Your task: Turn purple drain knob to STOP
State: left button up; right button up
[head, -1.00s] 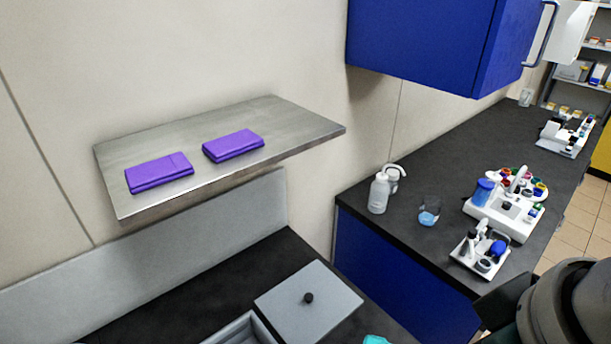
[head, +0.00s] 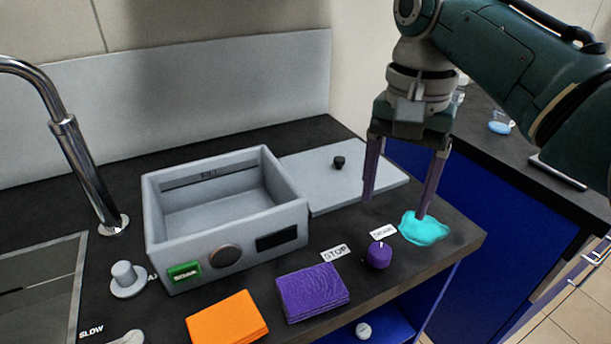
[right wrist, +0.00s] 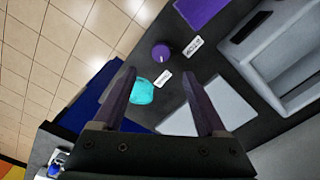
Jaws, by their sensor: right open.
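The purple drain knob (head: 378,256) stands near the counter's front edge, and it also shows in the right wrist view (right wrist: 161,53). A white DRAIN label (head: 383,231) lies just behind it, and a white STOP label (head: 335,253) lies to its left. A light mark on the knob seems to face the DRAIN label. My right gripper (head: 396,205) is open and empty, fingers pointing down, above and behind the knob, apart from it. In the right wrist view the knob lies beyond the fingertips (right wrist: 158,80). My left gripper is not in view.
A cyan puddle (head: 424,229) lies right of the knob. A purple cloth (head: 312,293) and an orange cloth (head: 228,318) lie left of it. A grey open basin (head: 225,237) stands behind, beside a flat grey lid (head: 345,180). A faucet (head: 70,140) is far left.

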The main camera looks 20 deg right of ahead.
aim_at(381, 249)
notch_tip(381, 249, down, 10)
jog(key=b, duration=0.2)
jog(key=shift+w+b, duration=0.1)
jog(key=shift+b, duration=0.3)
grip_shut()
dwell(0.4)
